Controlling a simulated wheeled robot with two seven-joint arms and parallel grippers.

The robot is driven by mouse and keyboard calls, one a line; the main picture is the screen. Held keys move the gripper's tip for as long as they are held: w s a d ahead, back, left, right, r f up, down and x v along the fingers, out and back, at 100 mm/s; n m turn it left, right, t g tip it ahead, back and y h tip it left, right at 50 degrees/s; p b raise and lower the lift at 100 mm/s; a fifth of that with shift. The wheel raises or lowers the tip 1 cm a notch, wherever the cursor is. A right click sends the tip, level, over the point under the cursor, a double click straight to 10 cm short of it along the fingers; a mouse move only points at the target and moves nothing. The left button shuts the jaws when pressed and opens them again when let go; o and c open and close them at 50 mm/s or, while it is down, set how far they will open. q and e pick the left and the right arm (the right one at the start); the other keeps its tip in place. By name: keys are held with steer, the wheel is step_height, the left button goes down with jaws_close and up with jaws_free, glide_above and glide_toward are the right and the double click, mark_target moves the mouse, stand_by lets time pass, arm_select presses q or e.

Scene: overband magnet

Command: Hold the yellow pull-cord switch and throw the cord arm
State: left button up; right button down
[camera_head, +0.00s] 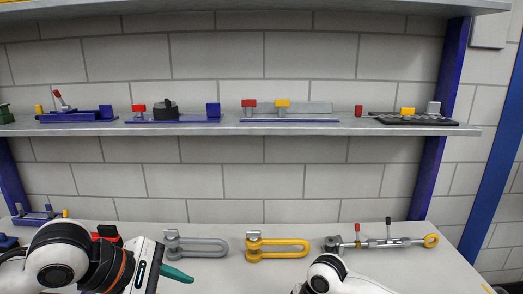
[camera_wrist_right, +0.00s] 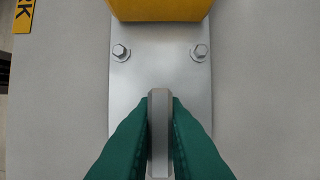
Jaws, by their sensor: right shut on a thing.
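In the right wrist view, a yellow body (camera_wrist_right: 160,9), which looks like the pull-cord switch, is cut off by the top edge. It sits at a grey metal plate (camera_wrist_right: 160,62) with a bolt on each side. My right gripper (camera_wrist_right: 160,122) has its green fingers closed on the two sides of an upright grey bar (camera_wrist_right: 159,135) below the yellow body. I cannot tell if this bar is the cord arm. In the head view my left gripper (camera_head: 178,274) shows a green finger at lower left, with nothing seen in it. The switch is not seen there.
A grey shackle (camera_head: 208,254), a yellow shackle (camera_head: 280,255) and a turnbuckle-like rod (camera_head: 390,243) with red and black handles lie on the light bench (camera_head: 225,211). A shelf (camera_head: 230,128) above holds several small fixtures. A yellow lettered label (camera_wrist_right: 23,16) shows in the wrist view.

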arm_select(q)
steer(key=shift+r, duration=0.45)
arm_select(e)
steer(key=c, duration=1.4)
jaws_free()
